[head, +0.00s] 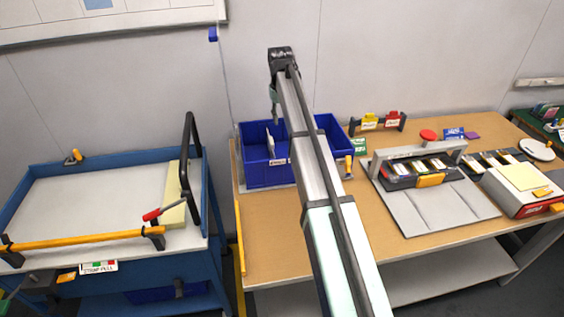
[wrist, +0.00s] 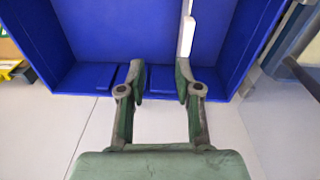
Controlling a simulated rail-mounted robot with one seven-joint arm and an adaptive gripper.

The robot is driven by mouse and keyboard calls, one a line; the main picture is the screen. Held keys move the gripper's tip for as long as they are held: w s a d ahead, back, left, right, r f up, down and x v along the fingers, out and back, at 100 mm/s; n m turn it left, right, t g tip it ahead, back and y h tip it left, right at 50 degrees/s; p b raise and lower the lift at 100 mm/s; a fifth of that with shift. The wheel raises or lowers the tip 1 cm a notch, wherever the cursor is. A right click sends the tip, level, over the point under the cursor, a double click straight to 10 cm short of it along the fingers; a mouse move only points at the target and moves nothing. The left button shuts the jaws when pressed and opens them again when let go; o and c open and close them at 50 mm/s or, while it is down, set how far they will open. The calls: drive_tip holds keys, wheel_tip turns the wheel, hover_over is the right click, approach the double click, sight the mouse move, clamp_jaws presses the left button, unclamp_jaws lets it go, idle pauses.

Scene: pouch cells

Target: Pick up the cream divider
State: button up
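A thin, upright cream divider (head: 270,143) stands in the blue bin (head: 262,178), near its middle. In the wrist view the divider (wrist: 187,36) shows as a narrow pale strip at the upper right, just beyond the tip of the right finger. My gripper (wrist: 160,76) is open, with nothing between its fingers. In the head view my gripper (head: 275,103) hangs above the bin, and my arm hides part of it. Whether the right finger touches the divider I cannot tell. The divider's lower part is hidden in the head view.
The wooden bench (head: 270,245) holds a grey fixture (head: 435,205) and a red-and-white box (head: 518,192) to the right. A blue-framed cart (head: 100,200) stands at left with a pale yellow slab (head: 174,200) and a black handle (head: 189,150). Blue bin walls surround the divider.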

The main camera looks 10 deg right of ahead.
drive_tip(key=shift+m+g, duration=0.3)
drive_tip(key=shift+m, duration=0.1)
drive_tip(key=a, duration=0.2)
drive_tip(key=w+a, duration=0.1)
drive_tip(key=shift+a+f, duration=0.3)
drive_tip(key=shift+a, duration=0.1)
wheel_tip(320, 180, down, 17)
drive_tip(key=p, duration=0.4)
drive_tip(key=shift+r, duration=0.15)
clamp_jaws()
